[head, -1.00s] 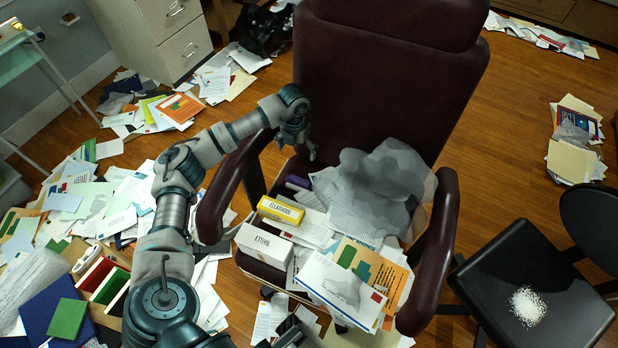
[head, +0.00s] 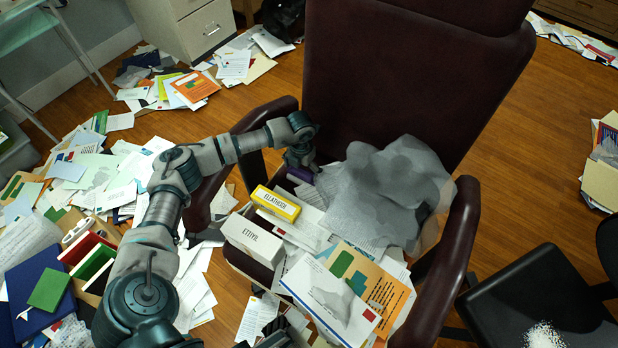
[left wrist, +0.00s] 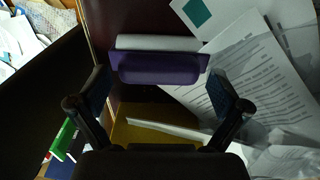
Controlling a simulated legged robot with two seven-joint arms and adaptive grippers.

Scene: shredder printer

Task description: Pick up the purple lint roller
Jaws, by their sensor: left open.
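The purple lint roller (left wrist: 158,68) lies on the chair seat, with a white roll along its far side in the left wrist view. In the head view only a small purple part (head: 300,174) shows at the seat's back left, under my left gripper (head: 303,163). In the left wrist view my left gripper (left wrist: 155,105) is open, its two fingers on either side and nearer the camera than the roller. The roller lies ahead, between the finger lines, and is not gripped. My right gripper is not in view.
The seat holds a yellow box (head: 276,203), a white box (head: 254,239), papers and a grey crumpled heap (head: 385,190). The chair's left armrest (head: 265,115) is close under my left arm. A black chair (head: 540,300) stands at the right. Papers cover the floor at left.

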